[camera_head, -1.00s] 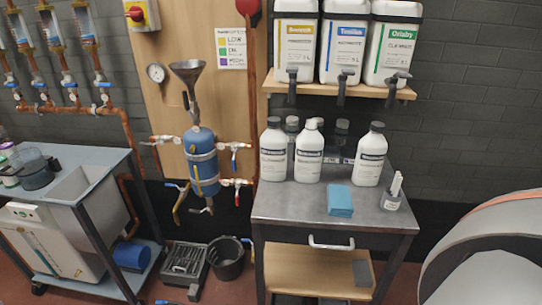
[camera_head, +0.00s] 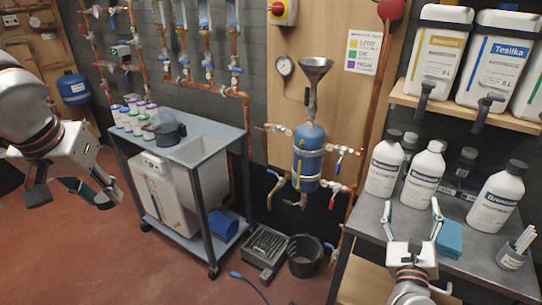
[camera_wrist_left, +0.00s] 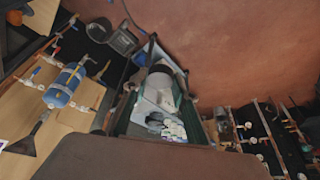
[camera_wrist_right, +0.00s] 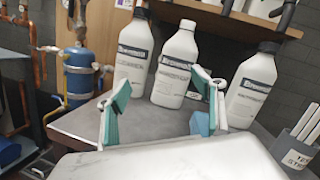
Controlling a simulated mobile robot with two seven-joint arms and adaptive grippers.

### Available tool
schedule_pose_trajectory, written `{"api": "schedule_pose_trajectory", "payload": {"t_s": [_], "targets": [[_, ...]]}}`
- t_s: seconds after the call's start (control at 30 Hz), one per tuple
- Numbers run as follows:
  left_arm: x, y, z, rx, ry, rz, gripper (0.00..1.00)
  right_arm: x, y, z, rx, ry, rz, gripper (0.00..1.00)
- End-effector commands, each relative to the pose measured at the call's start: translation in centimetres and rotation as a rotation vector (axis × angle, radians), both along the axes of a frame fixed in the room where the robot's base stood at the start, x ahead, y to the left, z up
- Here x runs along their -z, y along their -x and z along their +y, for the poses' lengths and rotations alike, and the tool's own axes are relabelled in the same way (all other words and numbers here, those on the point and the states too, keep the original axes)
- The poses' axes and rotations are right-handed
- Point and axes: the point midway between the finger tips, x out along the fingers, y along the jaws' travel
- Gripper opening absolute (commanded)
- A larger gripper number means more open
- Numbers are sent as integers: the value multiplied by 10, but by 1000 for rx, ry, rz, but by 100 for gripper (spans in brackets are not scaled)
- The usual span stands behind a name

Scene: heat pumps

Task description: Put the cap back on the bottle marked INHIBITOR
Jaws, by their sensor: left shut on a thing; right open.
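Three white bottles stand on the grey table: a left one (camera_head: 384,168) and a right one (camera_head: 497,202) with dark caps, and a middle one (camera_head: 423,180) whose top is white, with no dark cap. They also show in the right wrist view, the middle one (camera_wrist_right: 175,70) between the others. Their labels are too small to read. My right gripper (camera_head: 412,208) is open and empty in front of the left and middle bottles. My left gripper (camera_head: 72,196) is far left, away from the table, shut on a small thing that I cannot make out. No loose cap shows.
A blue block (camera_head: 449,240) lies right of my right gripper, and a grey pot with strips (camera_head: 512,257) stands at the table's right. More dark-capped bottles stand behind. A shelf (camera_head: 470,115) with canisters overhangs the back. A cart (camera_head: 205,148) with small jars stands left.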

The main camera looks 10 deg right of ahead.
Motion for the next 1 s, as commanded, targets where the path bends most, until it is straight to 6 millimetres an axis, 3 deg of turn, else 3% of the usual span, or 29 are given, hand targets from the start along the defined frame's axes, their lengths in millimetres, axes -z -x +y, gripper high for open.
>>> {"api": "schedule_pose_trajectory", "payload": {"t_s": [0.1, 0.3, 0.67, 1.0], "targets": [[-6, -4, 1, 3, 2, 0, 21, 7, -4, -24, 44, -267, -55, 68], [-10, -7, 2, 7, 3, -1, 21, 20, -5, -37, 81, -480, -88, 68], [-10, -7, 2, 8, 3, -1, 21, 22, -6, -39, 84, -494, -89, 68], [-15, -7, 2, 7, 3, -3, 21, 20, -46, -67, 84, -491, -89, 68]]}}
